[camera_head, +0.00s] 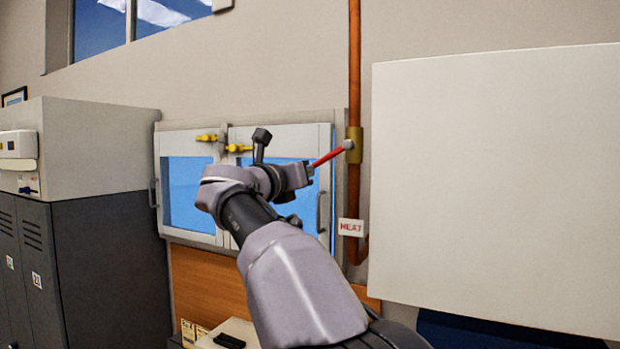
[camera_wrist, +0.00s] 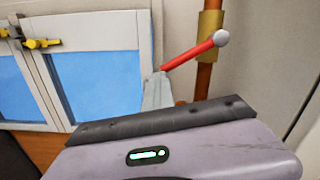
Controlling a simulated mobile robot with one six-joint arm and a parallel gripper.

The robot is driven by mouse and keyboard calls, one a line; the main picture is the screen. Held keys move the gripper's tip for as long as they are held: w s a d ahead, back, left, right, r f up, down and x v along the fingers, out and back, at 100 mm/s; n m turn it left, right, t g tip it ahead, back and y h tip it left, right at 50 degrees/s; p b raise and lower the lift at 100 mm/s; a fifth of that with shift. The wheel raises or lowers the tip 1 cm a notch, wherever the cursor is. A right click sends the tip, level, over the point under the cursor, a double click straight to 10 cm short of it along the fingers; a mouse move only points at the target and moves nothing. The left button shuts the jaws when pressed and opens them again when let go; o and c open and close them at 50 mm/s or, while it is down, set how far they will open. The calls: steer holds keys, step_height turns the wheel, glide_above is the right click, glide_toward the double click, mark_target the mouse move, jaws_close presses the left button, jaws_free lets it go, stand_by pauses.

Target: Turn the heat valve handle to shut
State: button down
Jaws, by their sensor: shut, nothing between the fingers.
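The heat valve has a red lever handle (camera_head: 328,157) on a brass body (camera_head: 355,145), fitted to a vertical copper pipe (camera_head: 354,60). The handle slants down and left from its grey pivot, across the pipe's line. It also shows in the wrist view, the red handle (camera_wrist: 190,55) running left from its round grey pivot (camera_wrist: 221,38). My gripper (camera_head: 309,171) is at the handle's free, lower-left end. Its fingers (camera_wrist: 157,88) are shut with nothing between them. Their tips appear at or just beside the handle's end; I cannot tell whether they touch.
A white sign reading HEAT (camera_head: 351,227) is low on the pipe. A white-framed cabinet (camera_head: 243,137) with blue panes and yellow latches (camera_head: 238,148) stands behind my gripper. A large blank white panel (camera_head: 500,180) is right of the pipe. Dark lockers (camera_head: 100,270) stand left.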

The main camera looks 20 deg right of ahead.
steer(key=shift+w+a+r+m+p, duration=0.2)
steer(key=shift+r+m+p, duration=0.3)
steer(key=shift+r+m, duration=0.2)
steer(key=shift+w+a+r+m+p, duration=0.1)
steer(key=shift+w+r+m+p, duration=0.1)
steer(key=shift+r+m+p, duration=0.4)
steer(key=shift+w+a+r+m+p, duration=0.2)
steer(key=shift+r+m+p, duration=0.2)
steer(key=shift+r+m, duration=0.4)
steer(key=shift+r, duration=0.1)
steer(key=shift+d, duration=0.1)
